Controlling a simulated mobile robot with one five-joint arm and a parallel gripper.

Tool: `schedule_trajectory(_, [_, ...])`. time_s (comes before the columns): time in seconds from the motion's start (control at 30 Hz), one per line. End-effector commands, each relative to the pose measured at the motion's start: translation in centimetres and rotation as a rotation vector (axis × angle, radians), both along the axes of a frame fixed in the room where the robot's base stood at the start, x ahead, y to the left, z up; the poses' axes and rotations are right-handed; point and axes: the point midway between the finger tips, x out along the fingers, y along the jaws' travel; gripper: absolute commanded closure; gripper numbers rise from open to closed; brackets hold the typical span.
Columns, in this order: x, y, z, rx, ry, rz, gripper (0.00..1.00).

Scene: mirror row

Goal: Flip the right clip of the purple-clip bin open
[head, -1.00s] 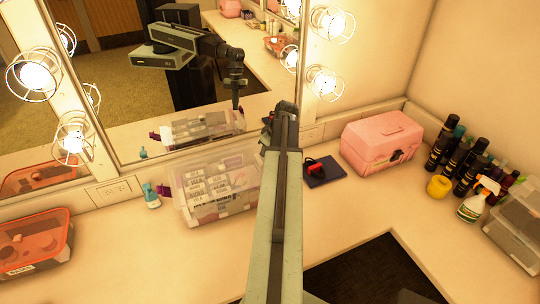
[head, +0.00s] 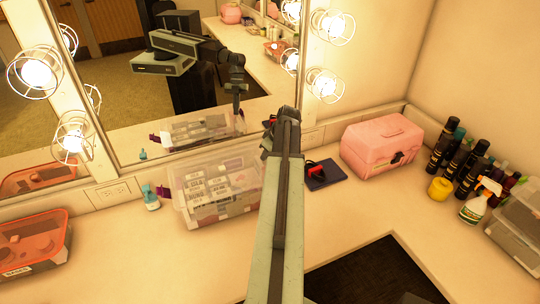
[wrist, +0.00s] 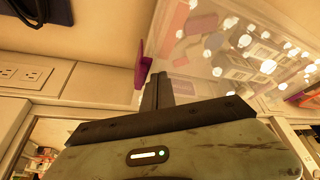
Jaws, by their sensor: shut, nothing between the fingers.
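The clear bin (head: 208,205) with labelled contents stands against the mirror, left of my arm. Its left purple clip (head: 162,193) sticks out at the side. The right side of the bin is hidden behind my arm in the head view. In the wrist view, the purple right clip (wrist: 140,64) shows beside the bin's edge, and the bin (wrist: 215,85) fills the right. My gripper (wrist: 160,78) is shut and empty, with its tips close to the clip. I cannot tell whether they touch, nor how far the clip is turned. The mirror reflects my gripper above the bin's right end.
A dark pad (head: 326,174) with a red item lies right of my arm, before a pink case (head: 380,147). Several bottles (head: 462,165) stand at the right. A teal bottle (head: 151,197) stands left of the bin. An orange-lidded box (head: 32,243) is at far left.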

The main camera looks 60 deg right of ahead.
Motion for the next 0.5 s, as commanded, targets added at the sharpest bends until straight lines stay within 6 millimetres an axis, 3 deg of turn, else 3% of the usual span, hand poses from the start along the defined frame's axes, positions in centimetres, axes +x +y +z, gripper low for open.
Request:
schedule_trajectory(0.03, [-1.2, -0.3, -0.9, -0.004, 0.034, 0.002, 1.0])
schedule_trajectory(0.5, [-2.3, -1.7, -1.4, -0.003, 0.034, 0.001, 1.0])
